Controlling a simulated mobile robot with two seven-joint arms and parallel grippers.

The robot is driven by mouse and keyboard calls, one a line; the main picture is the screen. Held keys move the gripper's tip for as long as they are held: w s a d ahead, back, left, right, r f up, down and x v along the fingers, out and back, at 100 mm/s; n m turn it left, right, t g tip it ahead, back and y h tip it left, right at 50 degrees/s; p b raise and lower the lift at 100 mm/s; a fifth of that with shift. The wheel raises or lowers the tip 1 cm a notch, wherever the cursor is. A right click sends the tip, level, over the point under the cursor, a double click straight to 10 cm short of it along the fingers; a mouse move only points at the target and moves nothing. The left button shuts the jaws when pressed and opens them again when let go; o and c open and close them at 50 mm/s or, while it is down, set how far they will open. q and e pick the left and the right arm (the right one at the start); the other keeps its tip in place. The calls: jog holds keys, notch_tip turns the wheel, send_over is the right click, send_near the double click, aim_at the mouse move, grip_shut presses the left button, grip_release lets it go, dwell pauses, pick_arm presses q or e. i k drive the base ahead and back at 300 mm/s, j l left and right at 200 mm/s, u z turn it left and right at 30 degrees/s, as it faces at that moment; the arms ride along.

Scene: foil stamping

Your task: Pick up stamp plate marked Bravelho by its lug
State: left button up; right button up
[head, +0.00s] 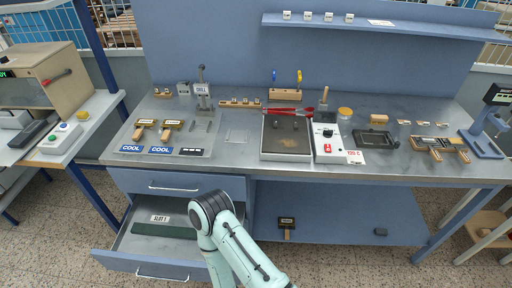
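Two dark plates with yellowish labels and wooden lugs, the left plate (146,123) and the right plate (173,123), lie on the grey tray above the blue COOL labels. A similar dark plate with a pale label (287,221) and a wooden lug (287,235) is on the blue lower shelf under the bench. The lettering on all three is too small to read, so I cannot tell which is marked Bravelho. One pale green arm of mine reaches in from the bottom, in front of the open drawer. Neither gripper shows.
An open drawer (160,246) holds a green mat (152,230) and a SLOT 1 label (160,218). A hotplate (286,145) with red-handled tongs stands mid-bench beside a white control box (327,142). A small dark block (381,231) lies on the lower shelf, otherwise largely clear.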

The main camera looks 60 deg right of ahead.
aim_at(457, 143)
jog(key=z, duration=3.8)
jog(key=i+l+u, duration=0.15)
jog(key=i+l, duration=0.2)
jog(key=i, duration=0.15)
